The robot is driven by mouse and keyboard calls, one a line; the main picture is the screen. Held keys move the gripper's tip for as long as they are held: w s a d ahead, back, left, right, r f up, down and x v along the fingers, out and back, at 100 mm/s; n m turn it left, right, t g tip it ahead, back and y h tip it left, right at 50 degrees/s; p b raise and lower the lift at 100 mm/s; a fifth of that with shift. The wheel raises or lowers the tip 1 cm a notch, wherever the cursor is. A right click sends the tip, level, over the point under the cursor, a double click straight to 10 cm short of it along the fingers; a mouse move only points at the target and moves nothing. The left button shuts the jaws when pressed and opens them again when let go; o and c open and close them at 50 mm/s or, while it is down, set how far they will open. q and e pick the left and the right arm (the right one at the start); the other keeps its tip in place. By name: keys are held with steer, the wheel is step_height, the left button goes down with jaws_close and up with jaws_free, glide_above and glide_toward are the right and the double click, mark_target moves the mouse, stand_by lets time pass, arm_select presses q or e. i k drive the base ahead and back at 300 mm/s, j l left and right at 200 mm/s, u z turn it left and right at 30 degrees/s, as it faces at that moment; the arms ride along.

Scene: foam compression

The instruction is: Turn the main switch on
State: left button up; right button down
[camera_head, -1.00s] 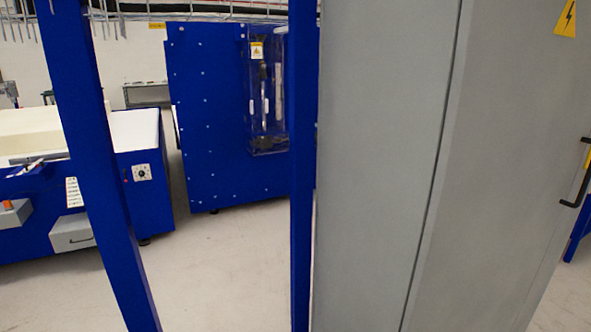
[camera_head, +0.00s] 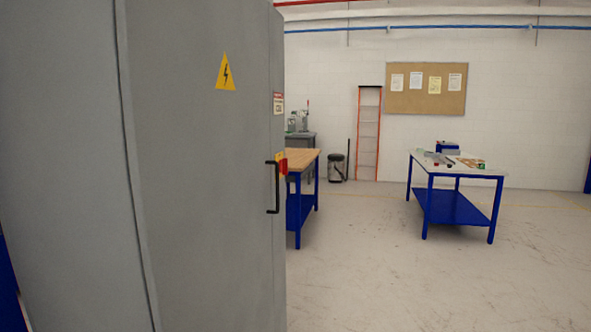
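A tall grey electrical cabinet (camera_head: 205,200) fills the left of the head view, with a yellow lightning-bolt warning sign (camera_head: 226,72) high on its side. A red and yellow switch (camera_head: 282,163) shows edge-on at the cabinet's right edge, just beside a black handle (camera_head: 273,187). I see the switch only at a sharp angle, so its position cannot be told. A small red and white label (camera_head: 278,103) sits above it. Neither of my grippers is in view.
A wood-topped blue workbench (camera_head: 303,160) stands behind the cabinet's right edge. A white-topped blue table (camera_head: 458,172) with small items stands farther right. A bin (camera_head: 336,167) and a ladder (camera_head: 368,133) are at the back wall. The floor (camera_head: 400,285) at right is clear.

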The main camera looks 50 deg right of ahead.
mark_target(283, 164)
steer(key=z, duration=1.45)
steer(key=i+u, duration=0.15)
steer(key=u, duration=0.35)
steer(key=i+l+u, duration=0.15)
steer(key=u, duration=0.3)
steer(key=i+l+u, duration=0.45)
steer(key=l, duration=0.25)
